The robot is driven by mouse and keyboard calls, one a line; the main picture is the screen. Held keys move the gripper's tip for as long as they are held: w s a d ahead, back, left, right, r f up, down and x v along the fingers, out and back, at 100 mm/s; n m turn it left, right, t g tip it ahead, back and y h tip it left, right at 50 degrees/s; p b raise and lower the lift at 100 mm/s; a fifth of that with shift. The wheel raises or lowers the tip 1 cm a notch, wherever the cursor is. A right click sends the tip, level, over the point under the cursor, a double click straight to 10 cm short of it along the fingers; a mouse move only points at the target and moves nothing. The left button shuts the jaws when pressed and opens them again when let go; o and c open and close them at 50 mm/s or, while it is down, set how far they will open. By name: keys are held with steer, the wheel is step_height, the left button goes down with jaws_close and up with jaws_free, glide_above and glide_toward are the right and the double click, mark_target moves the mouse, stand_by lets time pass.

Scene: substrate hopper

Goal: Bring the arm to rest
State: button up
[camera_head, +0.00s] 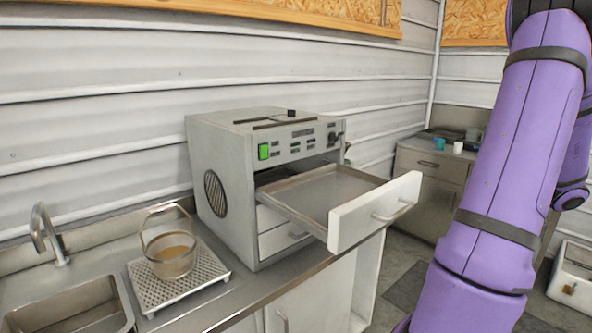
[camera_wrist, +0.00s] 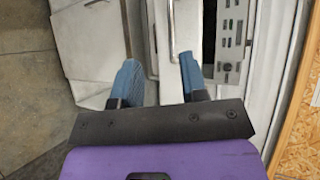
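My gripper (camera_wrist: 158,82) shows in the wrist view with its two blue fingers apart and nothing between them. Beyond the fingers, the wrist view shows the pale front of the machine and a handle; I cannot tell how far away they are. In the head view my purple arm fills the right side, and its gripper is out of the picture. The arm appears in front of and to the right of the grey hopper machine (camera_head: 222,180). Its upper drawer (camera_head: 372,212) is pulled out, and the tray inside looks empty.
A steel counter (camera_head: 215,302) runs along the wall. On it are a glass container with a handle (camera_head: 170,257) on a perforated plate (camera_head: 152,294), and a sink (camera_head: 78,312) at left. A cabinet (camera_head: 425,188) with small cups stands at the back. The open drawer juts over the floor.

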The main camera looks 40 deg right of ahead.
steer(key=w+a+r+n+g+h, duration=0.1)
steer(key=w+a+r+n+g, duration=0.25)
steer(key=w+a, duration=0.45)
steer(key=w+a+r+n+g+h, duration=0.1)
steer(key=w+a+r+n+g, duration=0.25)
steer(key=a, duration=0.85)
steer(key=s+a+r+n+t+h, duration=0.1)
steer(key=a+r+n+h, duration=0.1)
steer(key=a, duration=0.7)
steer(key=s+a+r+n+h, duration=0.2)
steer(key=a+h, duration=0.3)
steer(key=a, duration=0.4)
steer(key=shift+s+a+t, duration=0.15)
steer(key=shift+a+t, duration=0.05)
steer(key=shift+t, duration=0.2)
